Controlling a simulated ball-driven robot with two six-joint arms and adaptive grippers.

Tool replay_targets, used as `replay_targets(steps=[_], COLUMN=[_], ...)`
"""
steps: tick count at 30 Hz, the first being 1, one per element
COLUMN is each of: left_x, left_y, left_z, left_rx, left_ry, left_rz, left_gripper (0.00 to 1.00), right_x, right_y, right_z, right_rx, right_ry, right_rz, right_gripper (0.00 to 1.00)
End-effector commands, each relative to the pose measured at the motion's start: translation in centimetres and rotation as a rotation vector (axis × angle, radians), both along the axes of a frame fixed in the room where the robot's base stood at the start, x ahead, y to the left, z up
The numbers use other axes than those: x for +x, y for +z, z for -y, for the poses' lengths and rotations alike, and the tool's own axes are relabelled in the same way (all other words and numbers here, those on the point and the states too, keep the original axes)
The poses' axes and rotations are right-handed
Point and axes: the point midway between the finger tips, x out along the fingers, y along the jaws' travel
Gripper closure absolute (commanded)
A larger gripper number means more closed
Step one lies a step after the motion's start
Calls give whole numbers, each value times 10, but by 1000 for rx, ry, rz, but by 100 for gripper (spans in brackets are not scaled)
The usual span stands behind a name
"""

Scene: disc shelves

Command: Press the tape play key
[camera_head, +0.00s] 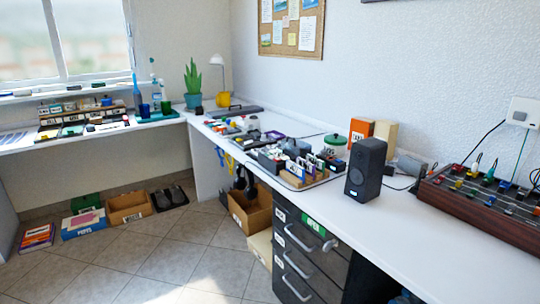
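I cannot make out a tape play key in this view. A wood-sided console (465,218) with a dark top, several coloured knobs or plugs and cables sits at the right end of the white desk. A grey device (411,165) with a cable lies behind the black speaker; I cannot tell what it is. Neither of my grippers is in view.
The black speaker (366,170) stands on the desk (405,243), whose front right part is clear. Orange (361,130) and tan boxes (385,134) stand behind it. Small items crowd the desk further left. Dark drawers (308,255) stand below; boxes line the tiled floor.

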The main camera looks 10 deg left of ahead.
Motion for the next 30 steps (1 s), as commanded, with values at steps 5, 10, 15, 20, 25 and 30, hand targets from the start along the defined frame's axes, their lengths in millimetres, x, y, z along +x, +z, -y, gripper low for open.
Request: replay_targets(steps=[5,10,15,20,25,30], left_x=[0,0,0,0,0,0], left_y=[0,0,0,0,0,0], left_z=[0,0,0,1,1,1], left_rx=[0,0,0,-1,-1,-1], left_ry=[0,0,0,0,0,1], left_rz=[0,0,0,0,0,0], left_gripper=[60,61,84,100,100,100], right_x=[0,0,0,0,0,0], right_y=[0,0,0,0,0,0], right_z=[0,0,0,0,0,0], right_rx=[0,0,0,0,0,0], right_ry=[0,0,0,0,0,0], right_rz=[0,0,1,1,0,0], right_gripper=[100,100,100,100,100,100])
